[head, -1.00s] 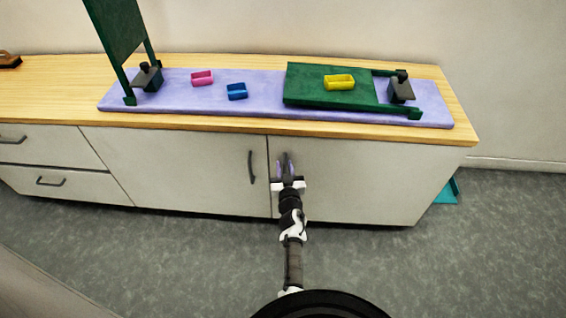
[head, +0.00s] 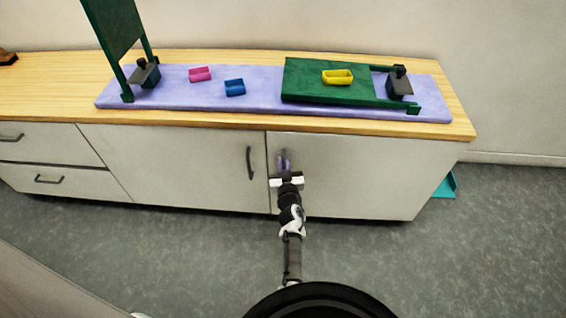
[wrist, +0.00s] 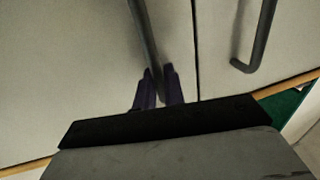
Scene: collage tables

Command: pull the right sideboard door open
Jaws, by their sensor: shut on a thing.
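The right sideboard door (head: 350,180) is pale and looks flush with the cabinet front. Its dark bar handle (wrist: 144,30) stands between my purple fingertips in the wrist view. My gripper (head: 283,162) is at the upper left part of this door, near the seam with the left door. It also shows at the bottom of the wrist view (wrist: 159,88), shut around the end of the handle. In the head view my fingers mostly hide that handle.
The left door (head: 180,165) has its own dark handle (head: 250,163) close by. On the wooden top (head: 40,92), a lilac mat (head: 262,104) bears green panels and small pink, blue and yellow blocks. Grey floor lies clear in front. A teal object (head: 447,186) is at the right end.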

